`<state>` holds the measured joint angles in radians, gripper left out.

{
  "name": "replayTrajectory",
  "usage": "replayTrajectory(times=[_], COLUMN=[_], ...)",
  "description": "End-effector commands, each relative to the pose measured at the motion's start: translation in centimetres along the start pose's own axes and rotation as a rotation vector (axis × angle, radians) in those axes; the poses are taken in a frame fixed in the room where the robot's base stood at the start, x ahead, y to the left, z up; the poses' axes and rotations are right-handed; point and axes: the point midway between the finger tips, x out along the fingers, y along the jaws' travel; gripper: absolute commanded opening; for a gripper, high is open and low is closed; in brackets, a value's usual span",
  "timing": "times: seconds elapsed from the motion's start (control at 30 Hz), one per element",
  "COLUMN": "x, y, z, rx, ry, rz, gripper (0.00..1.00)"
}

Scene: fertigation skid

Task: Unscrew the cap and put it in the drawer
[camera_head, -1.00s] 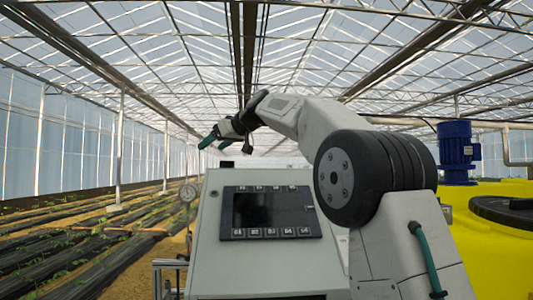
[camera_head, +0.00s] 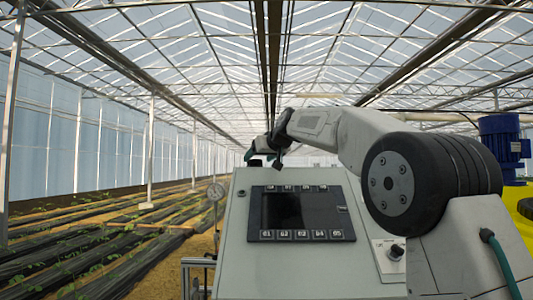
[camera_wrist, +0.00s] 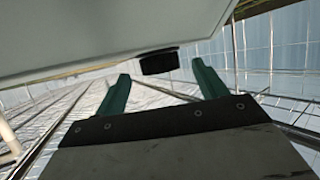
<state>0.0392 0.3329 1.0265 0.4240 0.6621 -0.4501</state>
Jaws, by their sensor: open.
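In the wrist view, the black cap (camera_wrist: 159,61) is a short dark cylinder at the edge of the pale cabinet. My gripper (camera_wrist: 160,71) is open, its two green fingers on either side of the cap in the picture. Gaps show on both sides, and I cannot tell how deep the cap is between the fingertips. In the head view, my gripper (camera_head: 250,166) is at the top left edge of the cabinet, small and partly hidden by my wrist. I cannot make out the cap there. No drawer shows in either view.
The grey cabinet (camera_head: 232,262) has a dark screen panel (camera_head: 290,212) and a black knob (camera_head: 396,252). A blue motor (camera_head: 504,142) and a yellow tank (camera_head: 522,200) are at the right. Crop rows lie at left.

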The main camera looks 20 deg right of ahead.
Motion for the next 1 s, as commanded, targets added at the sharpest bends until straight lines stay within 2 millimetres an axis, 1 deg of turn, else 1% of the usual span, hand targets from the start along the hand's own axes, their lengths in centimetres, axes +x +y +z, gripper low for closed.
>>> replayTrajectory(times=[0.03,0.2,0.5,0.53,0.57,0.6,0.67,0.7,0.87,1.0], x=[0.8,2.0,2.2,2.2,2.2,2.2,2.2,2.2,2.2,2.2], y=[0.0,0.0,0.0,0.1,0.1,0.1,0.1,0.1,0.1,0.4], z=[0.0,0.0,0.0,0.0,0.0,0.0,0.0,0.0,0.0,0.0], rx=[0.000,0.000,0.000,0.000,0.000,0.000,0.000,0.000,-0.001,-0.021], ry=[-0.001,0.000,0.000,0.000,0.000,0.000,0.000,0.000,-0.001,-0.003], rz=[0.000,0.000,0.000,0.000,0.000,0.000,0.001,0.001,-0.001,-0.058], gripper=[0.71,0.71,0.71,0.66,0.58,0.46,0.30,0.25,0.24,0.24])
